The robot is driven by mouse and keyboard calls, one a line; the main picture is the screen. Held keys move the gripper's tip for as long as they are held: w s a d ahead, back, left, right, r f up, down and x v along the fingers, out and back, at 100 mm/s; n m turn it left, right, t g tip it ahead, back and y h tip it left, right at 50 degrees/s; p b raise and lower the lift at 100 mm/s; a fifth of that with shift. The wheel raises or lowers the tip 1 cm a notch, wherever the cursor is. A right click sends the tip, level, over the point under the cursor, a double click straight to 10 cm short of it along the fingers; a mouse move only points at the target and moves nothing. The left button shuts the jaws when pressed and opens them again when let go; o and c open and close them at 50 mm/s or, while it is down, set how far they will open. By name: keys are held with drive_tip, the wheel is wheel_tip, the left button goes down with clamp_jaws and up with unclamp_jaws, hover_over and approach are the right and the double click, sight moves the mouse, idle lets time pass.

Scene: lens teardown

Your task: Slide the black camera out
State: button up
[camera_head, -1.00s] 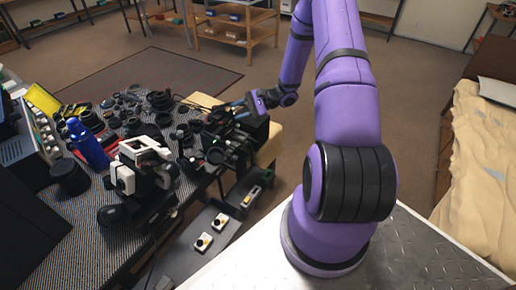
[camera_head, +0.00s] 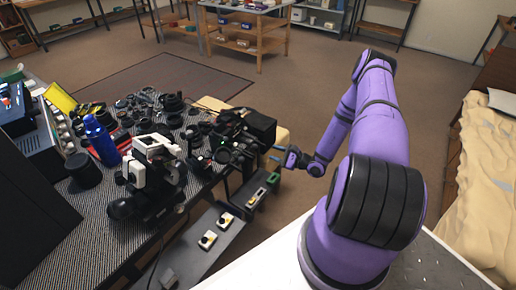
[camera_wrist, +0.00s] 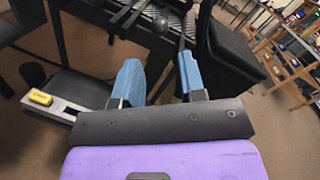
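Black camera gear (camera_head: 235,135) stands at the table's right corner; I cannot tell which piece is the black camera. A boxy black part (camera_head: 262,126) sits at its right end. In the wrist view a large black box (camera_wrist: 228,62) fills the area right of my fingers, probably the same part. My gripper (camera_head: 277,154) is just off the table's right edge, below and right of this gear. In the wrist view my gripper (camera_wrist: 159,76) has its two blue fingers apart, with nothing held between them. A dark upright bar and a round black knob (camera_wrist: 160,25) show beyond the fingers.
The table (camera_head: 62,236) is crowded with lenses, a white-and-black microscope-like device (camera_head: 152,160) and a blue bottle (camera_head: 101,142). A lower grey shelf (camera_head: 190,262) holds small yellow-and-white items. A bed (camera_head: 478,170) stands at right.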

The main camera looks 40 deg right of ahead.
drive_tip(key=x, duration=0.8)
drive_tip(key=shift+w+a, duration=0.25)
drive_tip(key=shift+w, duration=0.05)
clamp_jaws()
drive_tip(key=shift+s, duration=0.1)
